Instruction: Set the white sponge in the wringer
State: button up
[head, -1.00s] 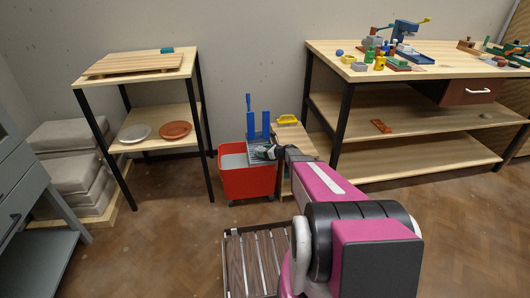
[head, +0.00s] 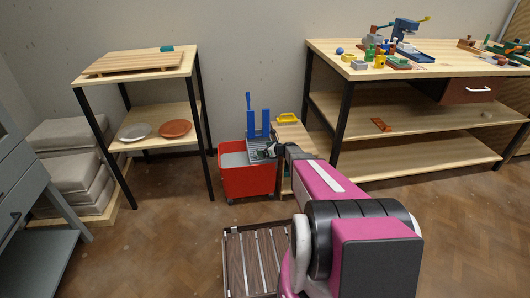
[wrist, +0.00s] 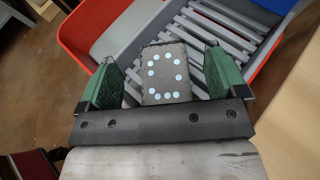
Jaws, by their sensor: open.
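The wringer is a grey slatted tray (wrist: 215,42) set in a red bucket (head: 248,181), with blue upright parts (head: 258,126) at its back in the head view. My gripper (wrist: 161,60) is open above the slats, its green-padded fingers apart. No plainly white sponge shows. In the head view my gripper (head: 269,149) is small and partly hidden by my arm.
A small wooden stand (head: 293,132) with a yellow item (head: 288,117) stands right of the bucket. A long workbench (head: 330,49) is farther right, and a wooden shelf unit (head: 176,72) is left. The floor in front of the bucket is partly clear.

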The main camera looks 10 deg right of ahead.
jog(key=v, duration=1.2)
jog(key=s+a+r+n+g+h, duration=0.1)
jog(key=s+a+r+n+g, duration=0.2)
jog(key=s+a+n, duration=0.3)
jog(key=s+a+r+n+g+h, duration=0.15)
jog(key=s+a+n+g, duration=0.25)
jog(key=s+n, duration=0.45)
jog(key=s+r+n+g+h, duration=0.1)
jog(key=s+r+n+h, duration=0.2)
jog(key=s+n, duration=0.3)
jog(key=s+r+n+g+h, duration=0.1)
jog(key=s+r+n+h, duration=0.3)
jog(key=s+n, duration=0.2)
jog(key=shift+s+d+g, duration=0.3)
jog(key=shift+s+d, duration=0.05)
jog(key=shift+s, duration=0.65)
